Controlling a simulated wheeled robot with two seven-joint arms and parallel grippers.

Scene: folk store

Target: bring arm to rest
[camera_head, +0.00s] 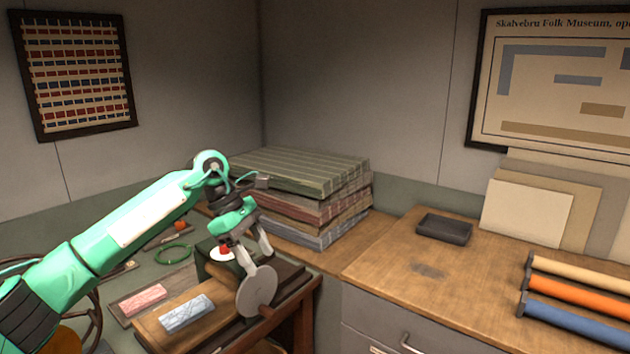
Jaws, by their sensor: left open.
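My left arm, green and dark grey, comes in from the left and bends down at the wrist. My left gripper (255,257) points down with its fingers spread, above the small wooden bench (232,331). Nothing shows held between the fingers. A grey disc (257,291) stands at the bench's right part, just below the fingertips in the picture; I cannot tell whether they touch it. The gripper partly hides a dark block with a red and white piece (222,253) behind it. My right gripper is not in view.
A pink patterned block (143,299) and a blue one (187,313) lie left of the disc. Folded textiles (307,170) are stacked behind. The right counter (400,264) bears a dark tray (444,229), leaning boards (527,212) and coloured rolls (577,292); its front left is clear.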

